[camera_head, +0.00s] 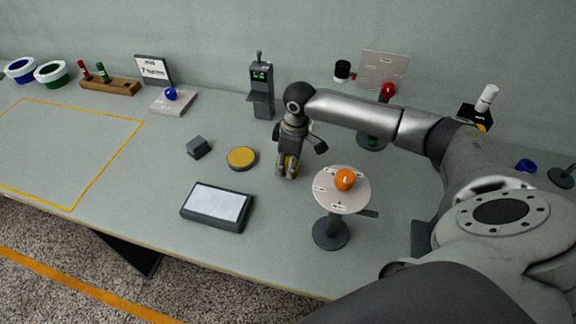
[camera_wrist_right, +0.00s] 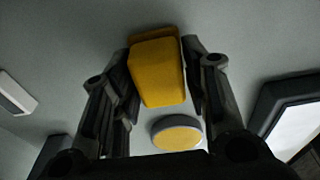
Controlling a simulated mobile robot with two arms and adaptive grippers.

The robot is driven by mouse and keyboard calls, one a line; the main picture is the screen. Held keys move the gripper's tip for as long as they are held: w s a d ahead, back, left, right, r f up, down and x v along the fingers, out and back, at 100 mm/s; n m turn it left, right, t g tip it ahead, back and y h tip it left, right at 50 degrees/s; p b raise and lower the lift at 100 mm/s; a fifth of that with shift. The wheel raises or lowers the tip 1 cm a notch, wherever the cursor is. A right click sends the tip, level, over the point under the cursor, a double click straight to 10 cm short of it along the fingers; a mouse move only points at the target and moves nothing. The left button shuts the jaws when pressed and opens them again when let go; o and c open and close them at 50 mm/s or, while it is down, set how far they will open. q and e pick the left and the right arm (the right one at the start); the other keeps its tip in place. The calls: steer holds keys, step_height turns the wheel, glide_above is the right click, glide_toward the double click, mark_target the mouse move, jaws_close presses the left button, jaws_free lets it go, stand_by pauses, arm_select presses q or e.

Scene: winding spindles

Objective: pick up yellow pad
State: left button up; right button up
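The yellow pad (camera_wrist_right: 158,72) is a thick yellow block with rounded edges. In the right wrist view it sits between the two fingertips of my right gripper (camera_wrist_right: 160,65), with a finger against each side. In the head view my right gripper (camera_head: 287,168) points down over the middle of the table, and a strip of the yellow pad (camera_head: 291,163) shows between its fingers. I cannot tell whether the pad is clear of the tabletop. My left gripper is not in view.
A round grey dish with a yellow top (camera_head: 242,158) lies just left of my right gripper. A dark-framed white panel (camera_head: 217,206) lies in front. A round stand with an orange ball (camera_head: 344,180) is at the right. A grey device (camera_head: 261,90) stands behind.

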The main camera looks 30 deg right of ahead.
mark_target(286, 162)
steer(key=c, duration=0.4)
steer(key=shift+r, duration=0.55)
step_height(286, 162, up, 2)
steer(key=shift+s+a+r+b, duration=0.15)
steer(key=shift+r+b, duration=0.1)
steer(key=shift+b, duration=0.2)
steer(key=s+a+r, duration=0.9)
steer(key=a, duration=0.1)
steer(key=shift+r+b, duration=0.25)
steer(key=shift+b, duration=0.2)
steer(key=shift+s, duration=0.1)
